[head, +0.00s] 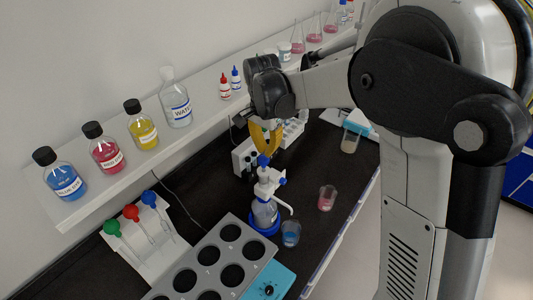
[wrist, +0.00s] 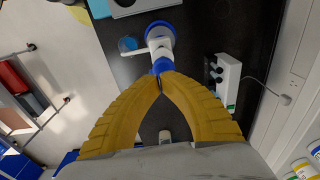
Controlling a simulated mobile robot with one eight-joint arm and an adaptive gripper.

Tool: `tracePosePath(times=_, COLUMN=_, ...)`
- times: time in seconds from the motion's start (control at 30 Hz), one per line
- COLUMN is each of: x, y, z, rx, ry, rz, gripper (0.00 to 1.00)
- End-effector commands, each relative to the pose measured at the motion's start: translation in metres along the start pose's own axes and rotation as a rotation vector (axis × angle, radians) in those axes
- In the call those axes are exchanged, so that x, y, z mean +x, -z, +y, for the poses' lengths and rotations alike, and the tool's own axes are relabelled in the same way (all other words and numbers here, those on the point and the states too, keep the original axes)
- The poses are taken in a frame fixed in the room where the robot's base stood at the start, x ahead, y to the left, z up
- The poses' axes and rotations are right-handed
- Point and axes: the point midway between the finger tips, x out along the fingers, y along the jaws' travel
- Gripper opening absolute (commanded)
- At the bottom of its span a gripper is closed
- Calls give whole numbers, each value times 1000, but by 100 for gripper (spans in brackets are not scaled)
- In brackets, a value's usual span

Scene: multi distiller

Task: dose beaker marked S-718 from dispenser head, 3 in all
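The bottle-top dispenser (head: 265,212) stands in a blue base ring on the black bench, with a blue knob (head: 263,160) on top and a white spout to the right. A small beaker (head: 291,233) with bluish contents stands below the spout tip; it also shows in the wrist view (wrist: 127,44). No S-718 mark is readable. My gripper (wrist: 161,75) points down with its yellow fingertips together, directly over the dispenser's blue top. Its fingers (head: 264,147) show just above the knob in the head view; whether they touch it is unclear.
A beaker with pink liquid (head: 327,198) stands to the right. A grey rack with round holes (head: 207,256) and a teal device (head: 268,285) are in front. The shelf (head: 113,179) carries several bottles.

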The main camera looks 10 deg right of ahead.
Motion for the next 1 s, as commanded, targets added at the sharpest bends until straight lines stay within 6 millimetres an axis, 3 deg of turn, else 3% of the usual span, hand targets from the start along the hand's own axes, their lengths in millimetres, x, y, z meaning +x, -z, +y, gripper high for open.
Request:
tracePosePath(times=0.2, x=19, y=0, z=0, rx=0, ry=0, rz=0, gripper=0)
tracePosePath(times=0.6, x=22, y=0, z=0, rx=0, ry=0, rz=0, gripper=0)
tracePosePath(times=0.87, x=50, y=-2, z=0, rx=-1, ry=0, rz=0, gripper=0)
tracePosePath(times=1.0, x=49, y=-2, z=0, rx=0, ry=0, rz=0, gripper=0)
